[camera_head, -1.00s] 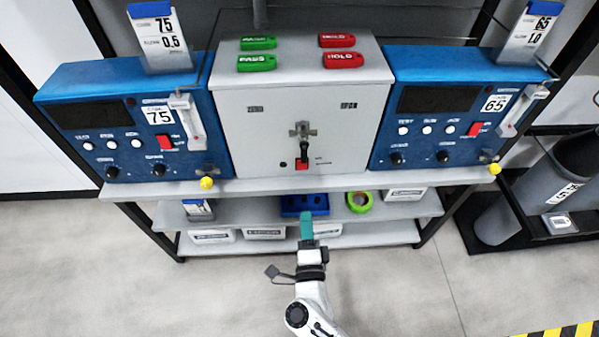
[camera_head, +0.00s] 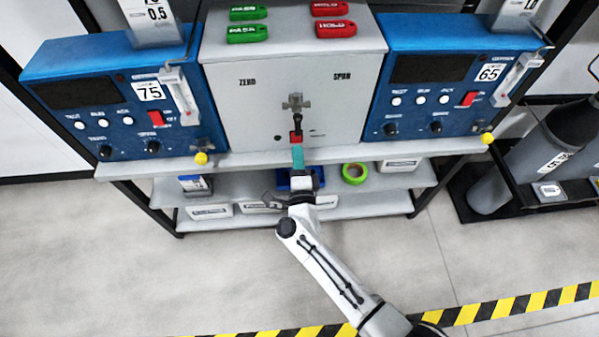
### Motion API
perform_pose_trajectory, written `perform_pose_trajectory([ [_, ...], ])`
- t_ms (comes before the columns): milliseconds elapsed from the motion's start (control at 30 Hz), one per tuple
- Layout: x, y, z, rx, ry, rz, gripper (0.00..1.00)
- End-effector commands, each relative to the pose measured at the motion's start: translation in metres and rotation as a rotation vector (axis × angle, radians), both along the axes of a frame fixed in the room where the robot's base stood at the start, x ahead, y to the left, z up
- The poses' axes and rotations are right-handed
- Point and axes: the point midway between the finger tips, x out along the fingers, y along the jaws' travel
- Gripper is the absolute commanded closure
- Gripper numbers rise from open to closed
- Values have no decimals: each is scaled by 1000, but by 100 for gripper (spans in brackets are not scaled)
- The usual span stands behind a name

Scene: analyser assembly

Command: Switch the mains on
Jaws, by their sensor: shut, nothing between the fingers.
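A grey central box (camera_head: 235,100) marked ZERO and SPAN stands between two blue analysers, the left (camera_head: 62,110) labelled 75 and the right (camera_head: 420,100) labelled 65. Each analyser has a red rocker switch, on the left one (camera_head: 170,118) and on the right one (camera_head: 467,99). The central box has a black lever (camera_head: 297,120) with a small red part (camera_head: 295,137) below it. Which of these is the mains, and their on or off positions, I cannot tell. My gripper (camera_head: 297,155), with teal fingers, is shut and empty, just below the red part in the picture; contact is unclear.
Green tags (camera_head: 247,33) and red tags (camera_head: 335,29) lie on the box. A green tape roll (camera_head: 354,173) and boxes sit on the shelf below.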

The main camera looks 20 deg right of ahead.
Motion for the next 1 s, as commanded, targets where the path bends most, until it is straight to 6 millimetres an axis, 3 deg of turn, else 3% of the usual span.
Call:
perform_pose_trajectory([
  [100, 17, -6, 2, -1, -1, -2, 100],
  [300, 30, -10, 4, 0, 0, 0, 100],
  [1000, 36, -12, 6, 0, -1, 0, 100],
])
